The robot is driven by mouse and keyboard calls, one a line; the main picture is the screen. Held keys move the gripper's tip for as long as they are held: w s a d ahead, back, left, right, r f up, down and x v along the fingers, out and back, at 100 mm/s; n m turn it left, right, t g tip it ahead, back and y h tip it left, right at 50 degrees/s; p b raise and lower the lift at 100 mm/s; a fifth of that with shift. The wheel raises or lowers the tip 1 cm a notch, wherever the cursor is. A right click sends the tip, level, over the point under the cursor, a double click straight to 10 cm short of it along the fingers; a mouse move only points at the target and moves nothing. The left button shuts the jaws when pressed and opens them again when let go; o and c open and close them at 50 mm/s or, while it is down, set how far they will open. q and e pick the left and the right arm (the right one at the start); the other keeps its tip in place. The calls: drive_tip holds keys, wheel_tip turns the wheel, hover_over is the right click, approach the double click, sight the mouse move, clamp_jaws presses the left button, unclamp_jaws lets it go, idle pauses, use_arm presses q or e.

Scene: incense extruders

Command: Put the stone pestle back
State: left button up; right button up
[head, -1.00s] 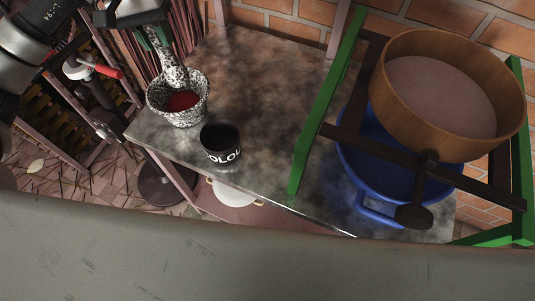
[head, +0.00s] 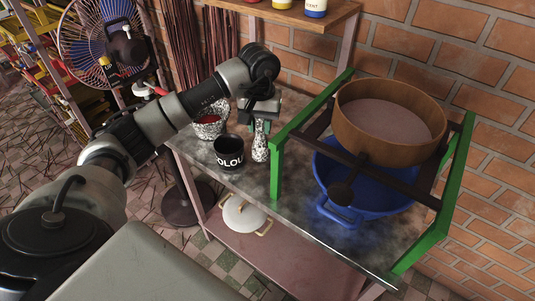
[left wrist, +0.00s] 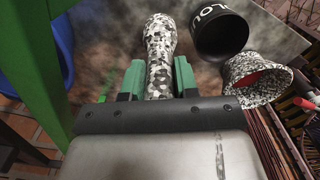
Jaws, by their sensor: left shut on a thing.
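My left gripper (head: 260,118) is shut on the black-and-white speckled stone pestle (head: 260,142), holding it upright with its thick end down. The pestle is just right of the black cup (head: 229,153). I cannot tell whether its lower end touches the table. In the left wrist view the pestle (left wrist: 160,45) sits between the green fingers of the left gripper (left wrist: 159,80). The speckled mortar (head: 208,130), with red powder inside, stands left of and behind the cup. It also shows in the left wrist view (left wrist: 243,72). My right gripper is not in view.
A green frame (head: 290,135) stands close right of the pestle, carrying a wooden sieve (head: 385,132) over a blue basin (head: 365,195). The dark metal table (head: 250,188) has bare room along its front. A lidded white pot (head: 243,216) sits on the lower shelf.

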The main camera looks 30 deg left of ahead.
sight(261, 142)
use_arm(q)
wheel_tip(261, 142, down, 2)
drive_tip(key=shift+w+a+f, duration=0.1)
drive_tip(key=shift+f+p, duration=0.4)
drive_tip(key=shift+f, duration=1.6)
drive_tip(key=o, duration=0.5)
drive_tip(key=shift+f, duration=0.1)
drive_tip(key=shift+c, duration=0.2)
drive_tip(key=o, duration=0.5)
drive_tip(key=shift+c, duration=0.2)
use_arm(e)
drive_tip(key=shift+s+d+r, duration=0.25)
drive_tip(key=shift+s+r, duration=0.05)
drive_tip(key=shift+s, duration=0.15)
